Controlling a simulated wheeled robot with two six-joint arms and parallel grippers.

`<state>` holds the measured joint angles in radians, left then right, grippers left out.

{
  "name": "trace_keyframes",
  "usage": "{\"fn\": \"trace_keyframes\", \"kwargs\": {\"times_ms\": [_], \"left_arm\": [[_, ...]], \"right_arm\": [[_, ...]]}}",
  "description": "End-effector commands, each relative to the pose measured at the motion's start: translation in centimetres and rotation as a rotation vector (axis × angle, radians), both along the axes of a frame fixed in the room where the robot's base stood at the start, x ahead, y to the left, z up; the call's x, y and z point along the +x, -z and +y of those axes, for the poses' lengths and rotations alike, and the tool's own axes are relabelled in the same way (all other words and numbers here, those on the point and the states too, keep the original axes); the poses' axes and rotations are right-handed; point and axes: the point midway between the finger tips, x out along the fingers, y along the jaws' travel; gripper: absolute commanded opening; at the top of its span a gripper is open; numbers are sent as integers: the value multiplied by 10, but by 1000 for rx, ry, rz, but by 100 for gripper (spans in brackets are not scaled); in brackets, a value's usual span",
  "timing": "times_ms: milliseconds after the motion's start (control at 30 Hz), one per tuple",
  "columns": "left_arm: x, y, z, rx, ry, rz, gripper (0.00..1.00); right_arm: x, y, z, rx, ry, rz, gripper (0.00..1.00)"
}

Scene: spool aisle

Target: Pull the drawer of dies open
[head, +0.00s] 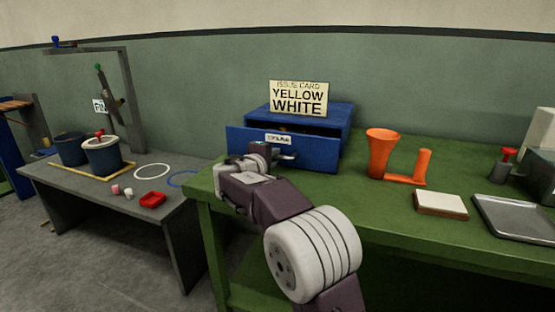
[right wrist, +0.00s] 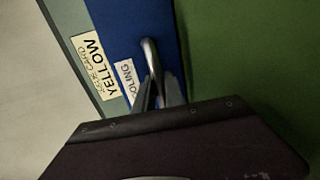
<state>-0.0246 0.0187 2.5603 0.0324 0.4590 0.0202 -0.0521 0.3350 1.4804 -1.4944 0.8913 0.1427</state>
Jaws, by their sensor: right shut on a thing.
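The blue drawer (head: 315,159) belongs to a blue cabinet (head: 340,113) on the green bench. It stands partly out of the cabinet, with a dark gap showing behind its front. A white label (head: 278,139) is on the front; the right wrist view shows "OLING" on it. My right gripper (head: 284,155) is at the drawer front, shut on its metal handle. In the right wrist view the handle (right wrist: 151,58) is a curved silver bar, with the gripper fingers (right wrist: 159,92) at it. The drawer's contents are mostly hidden. My left gripper is not in view.
A "YELLOW WHITE" card (head: 299,98) stands on the cabinet. Orange funnel-like parts (head: 382,150), a white-topped block (head: 441,204) and a metal tray (head: 515,218) are to the right on the green bench (head: 400,222). A grey table (head: 100,205) with buckets stands left.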

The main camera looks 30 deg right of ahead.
Motion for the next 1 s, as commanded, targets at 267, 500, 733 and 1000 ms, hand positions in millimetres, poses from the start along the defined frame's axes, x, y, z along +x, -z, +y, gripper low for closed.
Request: {"fn": "trace_keyframes", "kwargs": {"times_ms": [267,500,733,1000], "left_arm": [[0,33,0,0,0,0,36],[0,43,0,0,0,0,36],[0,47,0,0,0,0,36],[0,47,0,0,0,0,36]], "right_arm": [[-42,4,51,0,-5,-3,0],[-69,2,82,-1,-3,0,0],[-82,1,96,0,0,0,0],[-85,0,100,-1,1,1,0]]}}
